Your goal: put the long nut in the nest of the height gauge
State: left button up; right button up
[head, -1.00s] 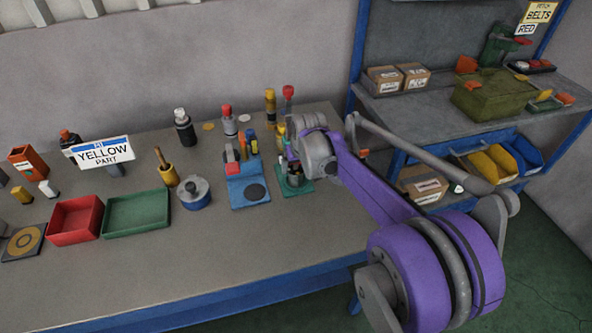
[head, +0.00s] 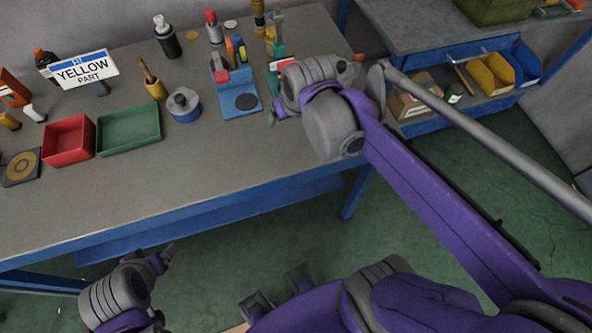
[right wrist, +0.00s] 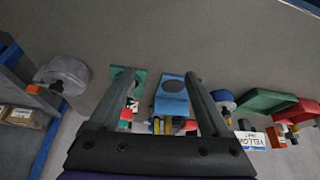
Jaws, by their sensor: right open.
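A blue stand (head: 238,100) with a dark round recess in its base stands at the back right of the table. A green stand (head: 276,82), partly hidden by my right arm, is beside it. Both also show in the right wrist view, the blue one (right wrist: 171,104) and the green one (right wrist: 118,73). I cannot tell which is the height gauge. I cannot pick out the long nut. My right gripper (head: 273,116) is open and empty, just right of the blue stand; its fingers (right wrist: 158,74) spread above the stands. My left gripper (head: 167,252) is low in front of the table, its jaws unclear.
A red tray (head: 68,158) and a green tray (head: 158,124) lie left of a blue round pot (head: 184,117). Bottles stand along the back, near the yellow-part sign (head: 84,70). The table's front middle is clear. A shelf with bins is at the right.

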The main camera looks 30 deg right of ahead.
jog(key=s+a+f, duration=0.2)
jog(key=s+f, duration=0.1)
jog(key=s, duration=0.3)
jog(key=s+a+f+n, duration=0.1)
jog(key=s+a+f, duration=0.2)
jog(key=s, duration=0.3)
jog(key=shift+f+y, duration=0.3)
jog(key=shift+f, duration=0.35)
